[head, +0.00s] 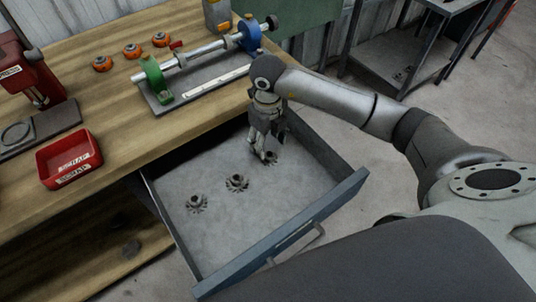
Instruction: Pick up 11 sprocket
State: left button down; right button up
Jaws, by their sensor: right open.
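Three grey toothed sprockets lie in a row on the floor of an open drawer: one at the left (196,203), one in the middle (237,183), and one at the far right (271,158). My right gripper (262,157) points down into the drawer at the far right sprocket and partly covers it. The gripper is open. I cannot tell whether its fingers touch that sprocket. No number is readable on any sprocket. My left gripper is not in view.
The drawer (290,241) has raised walls and a front handle. On the wooden bench (110,122) stand a red scrap bin (69,158), a red press (32,75), several orange parts (132,50), and a shaft fixture (185,100) close behind my right gripper. The drawer's near half is clear.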

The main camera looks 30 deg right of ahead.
aim_at(270, 152)
jog(key=shift+w+d+f+p, duration=0.1)
jog(key=shift+f+p, duration=0.05)
jog(key=shift+f, duration=1)
jog(key=shift+w+d+f+p, duration=0.1)
jog(key=shift+d+f, duration=0.05)
jog(key=shift+f, duration=1)
jog(key=shift+w+d+f+p, duration=0.1)
jog(key=shift+f+p, duration=0.05)
jog(key=shift+f, duration=1)
jog(key=shift+s, duration=0.1)
jog(key=c, duration=1.1)
jog(key=shift+c, duration=0.6)
jog(key=shift+r, duration=0.15)
